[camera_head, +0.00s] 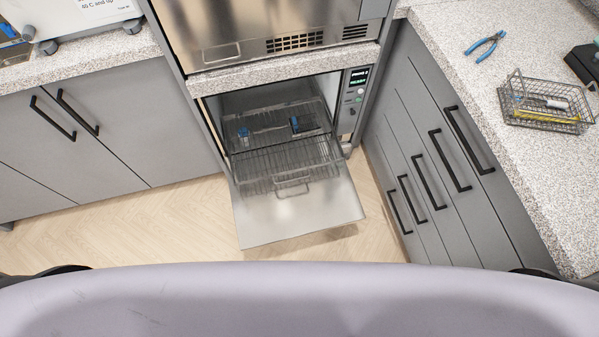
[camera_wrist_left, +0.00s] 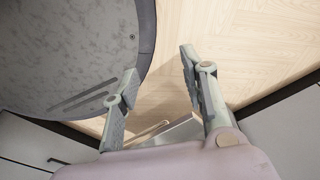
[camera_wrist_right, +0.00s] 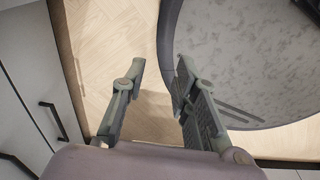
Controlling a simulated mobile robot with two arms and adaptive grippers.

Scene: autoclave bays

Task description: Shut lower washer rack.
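The washer's lower rack (camera_head: 285,156) is a wire rack pulled out of the washer opening, over the lowered door (camera_head: 300,213). A wire handle (camera_head: 291,184) shows at its front. Behind it, in the opening, is more wire rack with blue items (camera_head: 294,124). I cannot tell clearly whether that is a separate rack. My left gripper (camera_wrist_left: 158,82) is open and empty above the floor, with a metal edge, perhaps of the door, beyond it. My right gripper (camera_wrist_right: 158,82) is open and empty above the floor. Neither gripper shows in the head view.
A steel appliance (camera_head: 270,30) sits above the washer. Grey cabinets (camera_head: 110,135) stand left and drawers (camera_head: 440,150) right, with protruding black handles. Blue pliers (camera_head: 485,46) and a wire basket (camera_head: 545,103) lie on the right counter. Wooden floor (camera_head: 150,225) is clear before the door.

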